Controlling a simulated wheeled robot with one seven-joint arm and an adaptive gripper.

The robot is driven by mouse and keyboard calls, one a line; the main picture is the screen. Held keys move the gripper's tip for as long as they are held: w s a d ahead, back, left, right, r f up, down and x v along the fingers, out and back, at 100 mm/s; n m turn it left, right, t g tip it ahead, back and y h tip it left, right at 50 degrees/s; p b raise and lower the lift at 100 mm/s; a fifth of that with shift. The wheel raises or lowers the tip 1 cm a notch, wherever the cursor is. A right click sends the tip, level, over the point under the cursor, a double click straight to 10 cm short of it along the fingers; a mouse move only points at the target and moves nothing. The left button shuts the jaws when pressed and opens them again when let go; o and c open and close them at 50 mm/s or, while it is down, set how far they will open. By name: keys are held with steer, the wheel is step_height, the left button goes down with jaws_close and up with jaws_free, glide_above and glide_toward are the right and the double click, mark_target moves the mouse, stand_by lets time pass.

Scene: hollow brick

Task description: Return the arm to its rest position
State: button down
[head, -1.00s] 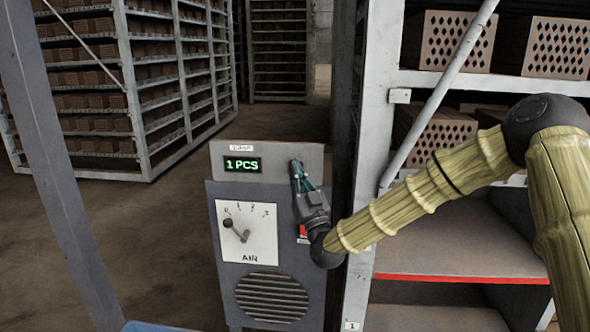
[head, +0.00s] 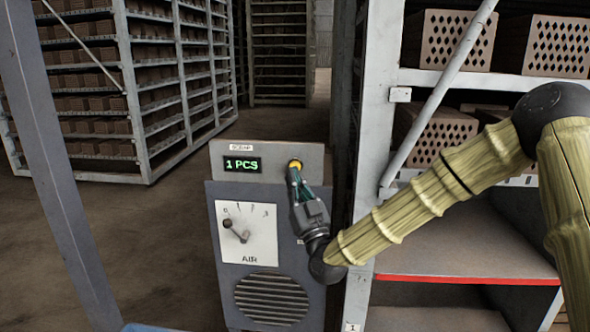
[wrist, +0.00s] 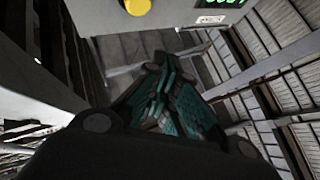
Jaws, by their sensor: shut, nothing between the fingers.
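My gripper (head: 293,172) is in front of the grey control cabinet (head: 230,265), with its fingers pointing up. It is shut and empty; its teal finger pads meet in the wrist view (wrist: 165,100). A yellow button (head: 295,164) on the cabinet's upper panel shows just above the fingertips, and it also shows in the wrist view (wrist: 137,6). I cannot tell whether the fingertips touch it; in the wrist view they look apart from it. My arm, in a pale yellow sleeve, reaches in from the right.
The panel display (head: 242,164) reads "1 PCS". Below it is an AIR dial (head: 246,232) with a lever. A steel rack post (head: 365,200) and a red-edged shelf (head: 465,278) with hollow bricks (head: 450,40) above stand close at right. Brick racks (head: 145,95) stand behind left; the floor between is open.

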steer(key=shift+f, duration=0.1)
stand_by(0.3)
steer(key=s+d+f+g+h, duration=0.1)
steer(key=s+f+g, duration=0.35)
steer(key=f, duration=0.95)
steer(key=s+f+m+g+h, duration=0.1)
steer(key=s+f+g, duration=0.4)
steer(key=f, duration=0.9)
steer(key=s+d+f+g+h, duration=0.1)
steer(key=s+f+g, duration=0.35)
steer(key=f, duration=0.95)
steer(key=s+d+f+m+g+h, duration=0.1)
steer(key=s+d+f+g, duration=0.15)
steer(key=s+f, duration=0.45)
steer(key=s+d+f+m+g+h, duration=0.1)
steer(key=s+d+f+h, duration=0.15)
steer(key=s+f, duration=0.45)
steer(key=s+d+f+g+h, duration=0.1)
steer(key=s+d+g, duration=0.2)
steer(key=s, duration=0.8)
steer(key=s+d+f+m+g+h, duration=0.1)
steer(key=s+d+f+g, duration=0.1)
steer(key=s+d, duration=0.5)
steer(key=s+g, duration=0.1)
steer(key=s, duration=0.3)
steer(key=shift+s+m, duration=0.25)
steer(key=shift+m, duration=0.05)
steer(key=shift+d, duration=0.2)
